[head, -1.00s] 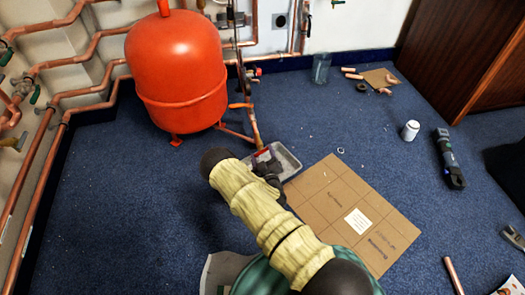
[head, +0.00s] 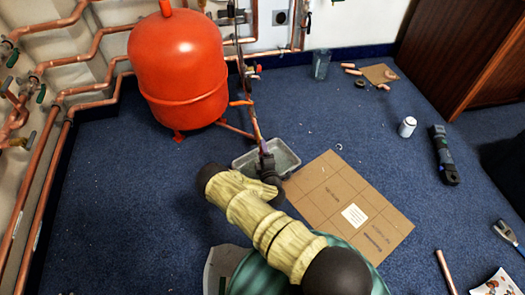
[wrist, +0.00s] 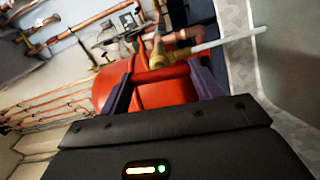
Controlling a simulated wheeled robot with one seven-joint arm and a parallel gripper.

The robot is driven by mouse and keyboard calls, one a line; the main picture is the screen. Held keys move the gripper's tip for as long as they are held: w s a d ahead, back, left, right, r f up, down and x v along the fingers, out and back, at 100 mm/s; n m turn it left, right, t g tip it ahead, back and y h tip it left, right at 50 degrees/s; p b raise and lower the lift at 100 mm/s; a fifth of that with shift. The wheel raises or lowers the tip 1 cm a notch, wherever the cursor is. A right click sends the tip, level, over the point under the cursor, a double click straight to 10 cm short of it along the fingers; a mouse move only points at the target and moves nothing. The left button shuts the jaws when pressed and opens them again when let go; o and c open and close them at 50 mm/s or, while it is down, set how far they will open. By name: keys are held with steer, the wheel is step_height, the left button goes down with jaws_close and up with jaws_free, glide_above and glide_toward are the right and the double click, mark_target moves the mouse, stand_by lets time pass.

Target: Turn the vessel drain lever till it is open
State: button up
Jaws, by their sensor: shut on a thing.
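The orange-red vessel (head: 178,62) stands on short legs at the back left. A copper pipe (head: 255,125) slopes down beside it to a grey tray (head: 246,162). In the wrist view a brass valve (wrist: 160,55) sits just beyond my fingertips, with a red lever (wrist: 162,76) between my fingers. The vessel's red body lies behind it, so the lever's outline is hard to separate. My gripper (head: 265,150) is at the pipe's lower end above the tray, shut on the lever. It also shows in the wrist view (wrist: 163,80). My gripper hides the lever in the head view.
A cardboard sheet (head: 345,205) lies flat right of the tray. Copper pipes (head: 45,170) run along the left wall. A can (head: 407,127), a dark tool (head: 444,155) and a glass jar (head: 320,64) stand or lie farther right. Blue carpet (head: 130,180) is clear at left.

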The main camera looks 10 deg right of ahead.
steer(key=shift+f+n, duration=0.1)
steer(key=shift+n, duration=0.5)
steer(key=o, duration=1)
